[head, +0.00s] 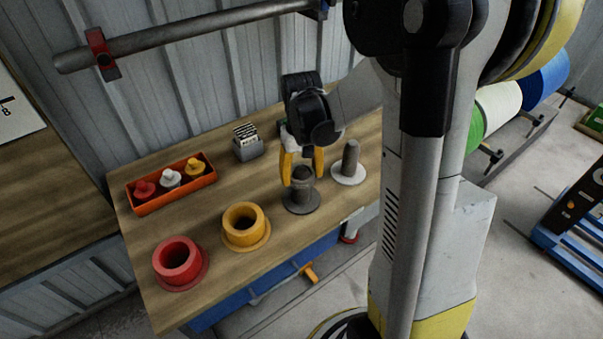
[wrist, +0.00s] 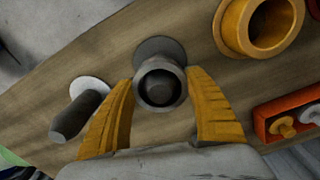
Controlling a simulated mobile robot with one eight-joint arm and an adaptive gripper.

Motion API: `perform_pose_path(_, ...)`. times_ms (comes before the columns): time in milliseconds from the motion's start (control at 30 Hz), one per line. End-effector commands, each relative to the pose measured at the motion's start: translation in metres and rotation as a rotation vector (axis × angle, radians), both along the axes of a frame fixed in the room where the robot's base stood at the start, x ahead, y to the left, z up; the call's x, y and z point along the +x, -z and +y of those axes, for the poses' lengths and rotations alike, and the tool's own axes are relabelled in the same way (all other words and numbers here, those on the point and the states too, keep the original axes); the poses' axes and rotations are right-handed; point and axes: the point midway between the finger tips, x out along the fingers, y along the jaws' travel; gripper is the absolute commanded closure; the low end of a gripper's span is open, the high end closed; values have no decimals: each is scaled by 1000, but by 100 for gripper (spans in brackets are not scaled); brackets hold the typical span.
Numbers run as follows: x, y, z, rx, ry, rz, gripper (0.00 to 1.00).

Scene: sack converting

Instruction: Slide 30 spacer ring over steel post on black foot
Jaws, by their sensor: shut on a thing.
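My gripper (head: 303,179) points down with its two yellow fingers on either side of a grey spacer ring (head: 302,172). In the wrist view the fingers (wrist: 159,75) close on the ring (wrist: 160,73), whose round opening faces the camera. A dark round foot (head: 300,208) lies beneath the ring and shows behind it in the wrist view (wrist: 158,46). The steel post on this foot is largely hidden. A grey rounded surface shows inside the opening, but I cannot tell how far the ring sits around the post. Another grey post (head: 351,158) stands on a white foot (head: 348,178).
A yellow flanged ring (head: 243,226) and a red one (head: 177,262) stand on the wooden bench (head: 215,280) to the left. An orange tray (head: 172,199) with small knobbed parts and a grey card holder (head: 249,149) are behind. Bare bench lies between them.

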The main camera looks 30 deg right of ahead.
Motion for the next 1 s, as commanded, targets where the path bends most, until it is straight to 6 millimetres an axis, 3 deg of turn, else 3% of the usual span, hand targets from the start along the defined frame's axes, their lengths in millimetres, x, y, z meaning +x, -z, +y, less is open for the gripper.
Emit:
perform_pose_path(600, 0, 41, 0, 0, 0, 0, 80)
perform_pose_path(1000, 0, 47, 0, 0, 0, 0, 80)
